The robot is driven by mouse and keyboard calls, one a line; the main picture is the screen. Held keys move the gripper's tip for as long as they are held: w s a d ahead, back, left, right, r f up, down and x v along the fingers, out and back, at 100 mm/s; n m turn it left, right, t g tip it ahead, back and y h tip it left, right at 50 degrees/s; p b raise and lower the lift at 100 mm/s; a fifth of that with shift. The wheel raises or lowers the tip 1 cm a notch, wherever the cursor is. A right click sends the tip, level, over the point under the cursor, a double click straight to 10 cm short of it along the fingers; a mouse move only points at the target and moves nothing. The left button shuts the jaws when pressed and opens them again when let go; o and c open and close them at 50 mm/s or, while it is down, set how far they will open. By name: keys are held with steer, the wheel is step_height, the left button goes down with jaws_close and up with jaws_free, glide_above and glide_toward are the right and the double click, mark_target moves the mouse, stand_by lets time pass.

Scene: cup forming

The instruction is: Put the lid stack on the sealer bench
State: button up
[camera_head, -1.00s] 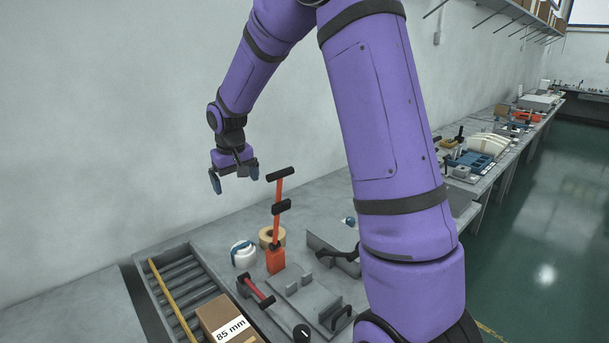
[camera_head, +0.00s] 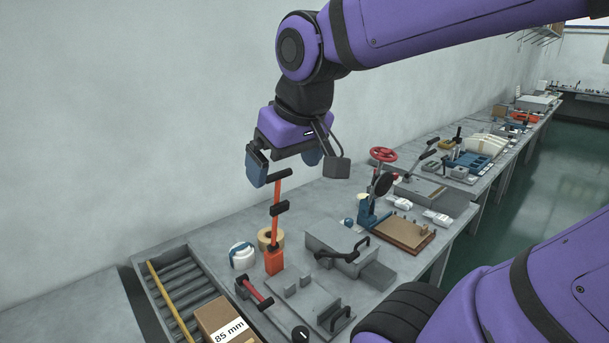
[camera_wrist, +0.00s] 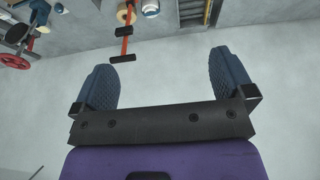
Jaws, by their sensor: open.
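A short white round stack with a blue band (camera_head: 242,254), which looks like the lid stack, stands on the near grey bench (camera_head: 212,240), left of an orange hand tool. Its edge also shows at the top of the wrist view (camera_wrist: 150,8). My gripper (camera_head: 286,168) is open and empty, high above the bench, up and to the right of the stack. In the wrist view my gripper (camera_wrist: 163,75) has its two blue pads wide apart with nothing between them. I cannot tell which bench surface is the sealer bench.
The upright orange tool (camera_head: 276,225) stands below my gripper, beside a tan tape roll (camera_head: 266,238). A roller tray (camera_head: 178,290) holds a box marked 85 mm (camera_head: 225,320). Grey fixtures (camera_head: 337,242) and a press with a red wheel (camera_head: 383,154) stand to the right.

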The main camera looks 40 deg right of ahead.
steer(key=shift+y, duration=0.3)
steer(key=s, duration=0.5)
steer(key=shift+a+f, duration=0.25)
steer(key=shift+f, duration=0.1)
steer(key=shift+w, duration=0.1)
stand_by(0.4)
